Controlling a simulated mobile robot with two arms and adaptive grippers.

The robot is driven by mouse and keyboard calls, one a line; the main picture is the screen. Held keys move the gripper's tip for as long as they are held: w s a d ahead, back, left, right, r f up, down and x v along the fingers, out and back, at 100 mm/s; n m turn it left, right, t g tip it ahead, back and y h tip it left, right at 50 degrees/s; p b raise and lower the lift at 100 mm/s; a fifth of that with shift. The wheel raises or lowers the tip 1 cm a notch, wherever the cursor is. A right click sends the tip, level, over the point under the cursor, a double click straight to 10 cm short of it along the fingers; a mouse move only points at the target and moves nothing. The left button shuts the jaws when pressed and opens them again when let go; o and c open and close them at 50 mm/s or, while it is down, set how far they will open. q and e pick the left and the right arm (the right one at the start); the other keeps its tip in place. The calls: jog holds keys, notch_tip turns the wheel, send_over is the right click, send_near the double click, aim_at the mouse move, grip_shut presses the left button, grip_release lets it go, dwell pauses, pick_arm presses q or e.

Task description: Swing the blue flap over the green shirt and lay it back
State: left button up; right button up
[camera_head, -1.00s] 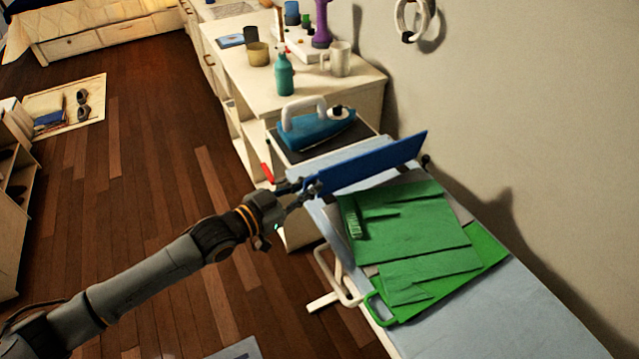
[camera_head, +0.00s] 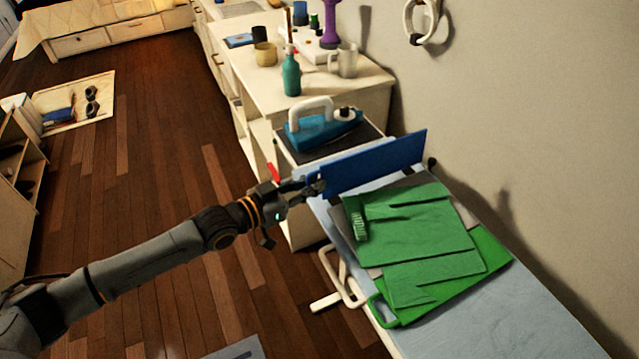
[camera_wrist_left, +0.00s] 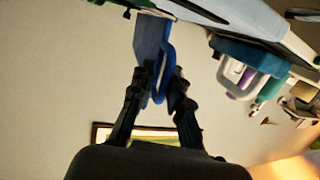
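The blue flap (camera_head: 375,163) stands raised on its edge at the far end of the ironing board (camera_head: 500,318), behind the green shirt. My left gripper (camera_head: 312,186) is at its left end. In the left wrist view the gripper's fingers (camera_wrist_left: 160,88) are closed around the handle loop of the blue flap (camera_wrist_left: 150,40). The green shirt (camera_head: 415,230) lies on the board, partly folded, with its collar toward the left. Under it lie a grey panel and a green flap with a handle (camera_head: 490,250). My right gripper is not in view.
A teal iron (camera_head: 322,128) stands on a dark pad just beyond the blue flap. A cabinet with a teal bottle (camera_head: 291,75), mugs and a purple object is behind it. The wall runs along the right. Open wooden floor (camera_head: 150,160) lies to the left.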

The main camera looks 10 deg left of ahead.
pick_arm(q)
jog(key=shift+o, duration=0.7)
jog(key=v, duration=1.2)
jog(key=shift+s, duration=0.1)
